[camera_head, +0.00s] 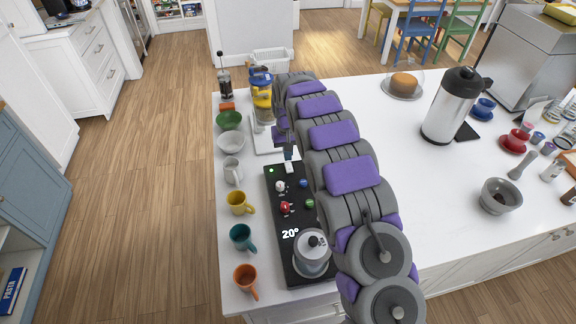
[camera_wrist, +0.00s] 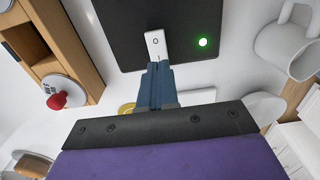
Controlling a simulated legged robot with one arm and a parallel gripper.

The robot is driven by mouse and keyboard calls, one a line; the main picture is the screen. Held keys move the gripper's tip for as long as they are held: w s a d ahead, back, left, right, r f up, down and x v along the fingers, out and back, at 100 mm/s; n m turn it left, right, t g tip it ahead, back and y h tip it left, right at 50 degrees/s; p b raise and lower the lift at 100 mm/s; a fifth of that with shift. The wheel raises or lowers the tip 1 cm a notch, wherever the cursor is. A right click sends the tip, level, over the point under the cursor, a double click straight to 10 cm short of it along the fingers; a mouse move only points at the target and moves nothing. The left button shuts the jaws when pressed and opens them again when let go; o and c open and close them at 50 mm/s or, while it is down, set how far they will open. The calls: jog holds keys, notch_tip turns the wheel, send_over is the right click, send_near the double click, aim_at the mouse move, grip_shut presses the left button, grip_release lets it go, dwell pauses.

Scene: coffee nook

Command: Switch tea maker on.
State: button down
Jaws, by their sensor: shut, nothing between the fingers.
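The tea maker is a black slab (camera_head: 279,236) on the white counter, with a lit "20°" readout. A grey lidded pot (camera_head: 312,257) stands on its near end. A white switch (camera_head: 289,167) sits at its far edge; in the wrist view the switch (camera_wrist: 155,42) shows a round mark. Beside it a green light (camera_wrist: 203,42) is lit, also seen in the head view (camera_head: 271,170). My gripper (camera_wrist: 158,67) is shut and empty, its blue fingertips at the switch's lower end; contact cannot be told. In the head view my gripper (camera_head: 288,154) is just beyond the switch.
Small white, red, blue and green pieces stand on the slab. Bowls and mugs, including a yellow mug (camera_head: 239,202) and an orange mug (camera_head: 246,279), line the left counter edge. A yellow-filled blender (camera_head: 262,102) stands behind. A steel flask (camera_head: 452,106) is right; the middle counter is clear.

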aim_at(289, 164)
jog(key=shift+r+p, duration=0.7)
jog(key=shift+r, duration=1.4)
jog(key=s+d+r+m+b, duration=0.1)
jog(key=s+d+r, duration=0.6)
jog(key=s, duration=0.3)
jog(key=s+d+r+m+b, duration=0.1)
jog(key=s+d+r, duration=0.65)
jog(key=s, duration=0.35)
jog(key=s+d+f+g, duration=0.1)
jog(key=s+d, duration=0.1)
jog(key=s, duration=1.2)
jog(key=s+d+f+m, duration=0.1)
jog(key=s+d+f, duration=0.1)
jog(key=s, duration=1.3)
jog(key=shift+d+g+b, duration=0.4)
jog(key=shift+d+b, duration=0.05)
